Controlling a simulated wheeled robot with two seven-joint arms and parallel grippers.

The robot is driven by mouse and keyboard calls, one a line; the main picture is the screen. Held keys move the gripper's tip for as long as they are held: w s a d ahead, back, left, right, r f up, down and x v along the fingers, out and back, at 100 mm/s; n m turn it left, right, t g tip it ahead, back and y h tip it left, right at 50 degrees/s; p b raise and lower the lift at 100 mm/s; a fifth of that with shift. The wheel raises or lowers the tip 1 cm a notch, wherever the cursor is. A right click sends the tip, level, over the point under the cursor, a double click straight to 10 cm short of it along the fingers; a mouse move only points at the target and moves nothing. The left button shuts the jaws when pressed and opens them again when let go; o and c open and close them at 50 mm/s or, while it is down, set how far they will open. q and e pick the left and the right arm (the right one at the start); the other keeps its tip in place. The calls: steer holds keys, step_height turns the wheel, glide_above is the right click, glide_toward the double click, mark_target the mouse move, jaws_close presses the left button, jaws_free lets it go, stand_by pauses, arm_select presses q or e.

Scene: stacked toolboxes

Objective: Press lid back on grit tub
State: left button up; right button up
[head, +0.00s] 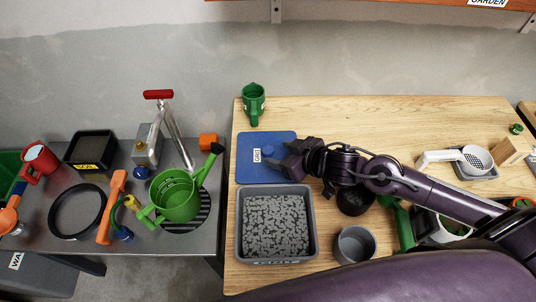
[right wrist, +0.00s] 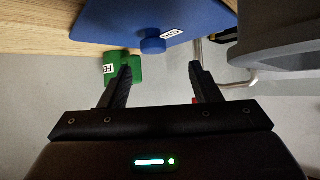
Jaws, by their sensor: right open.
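The blue lid (head: 252,174) lies flat on the wooden bench, with a white label and a round blue knob (head: 267,150). The open grey grit tub (head: 241,222) stands just in front of it, holding grey gravel-like grit. My right gripper (head: 282,157) is open and empty at the right side of the lid, close to the knob. In the right wrist view, the blue lid (right wrist: 115,25) and its knob (right wrist: 152,46) show beyond the open fingertips (right wrist: 160,69), and the tub's grey wall (right wrist: 275,38) is at upper right. My left gripper is not in view.
A green watering can (head: 175,197) stands on the grey table at left, across a gap. A grey pot (head: 355,246) and a dark pot (head: 354,200) stand right of the tub, under or beside my arm. A green jug (head: 253,103) stands behind the lid.

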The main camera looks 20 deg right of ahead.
mark_target(268, 149)
steer(key=shift+x, duration=1.1)
steer(key=shift+d+f+p+x, duration=0.1)
steer(key=shift+d+p+x, duration=0.1)
steer(key=shift+x, duration=0.7)
steer(key=shift+d+f+p+x, duration=0.1)
steer(key=shift+p+x, duration=0.1)
steer(key=shift+x, duration=0.7)
steer(key=shift+d+p+x, duration=0.15)
steer(key=shift+p+x, duration=0.05)
steer(key=shift+x, duration=0.7)
steer(key=c, duration=1.1)
